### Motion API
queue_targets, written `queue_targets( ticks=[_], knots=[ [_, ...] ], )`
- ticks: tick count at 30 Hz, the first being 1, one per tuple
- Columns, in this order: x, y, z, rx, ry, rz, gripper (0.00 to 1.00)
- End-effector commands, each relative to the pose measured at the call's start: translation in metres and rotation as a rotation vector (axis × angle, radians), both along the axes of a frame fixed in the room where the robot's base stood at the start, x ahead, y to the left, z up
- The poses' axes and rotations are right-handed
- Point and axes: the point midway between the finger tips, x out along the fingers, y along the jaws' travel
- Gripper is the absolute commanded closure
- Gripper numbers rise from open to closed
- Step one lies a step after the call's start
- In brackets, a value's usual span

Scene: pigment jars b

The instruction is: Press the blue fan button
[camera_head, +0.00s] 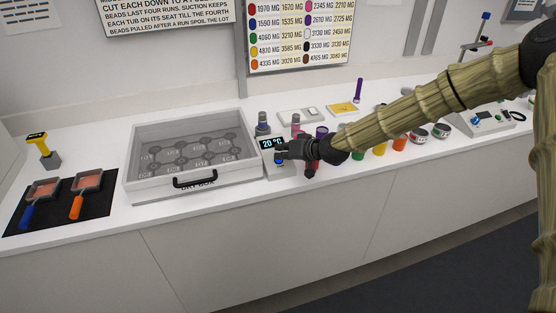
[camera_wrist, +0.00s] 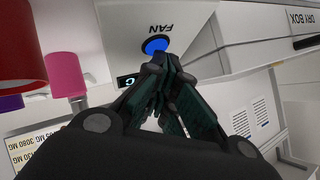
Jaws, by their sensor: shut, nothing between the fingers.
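The blue fan button (camera_wrist: 155,46) shows in the wrist view as a round blue disc under the word FAN on a pale panel. In the head view the same button (camera_head: 280,160) is a small blue spot below the dark 20 °C display (camera_head: 271,143). My gripper (camera_wrist: 158,72) is shut and empty. Its fingertips are close to the button and cover its lower edge in the wrist view; I cannot tell whether they touch it. In the head view my gripper (camera_head: 283,153) is in front of the control box, beside the display.
The dry box (camera_head: 191,194), with a clear lid and black handle, stands left of the control box. Coloured jars, among them a red one (camera_wrist: 22,46) and a pink one (camera_wrist: 65,75), stand close to my gripper. The counter front left of the dry box holds two scoops on a black mat (camera_head: 93,228).

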Motion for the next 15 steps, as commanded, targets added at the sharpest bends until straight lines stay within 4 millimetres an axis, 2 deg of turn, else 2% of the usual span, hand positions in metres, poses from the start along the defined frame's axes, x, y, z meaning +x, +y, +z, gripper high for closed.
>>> queue_targets(
  ticks=[6, 15],
  knots=[
    [0.000, 0.000, 0.001, 0.000, 0.000, 0.000, 1.00],
    [-0.003, -0.001, 0.014, 0.000, 0.000, 0.000, 1.00]
  ],
)
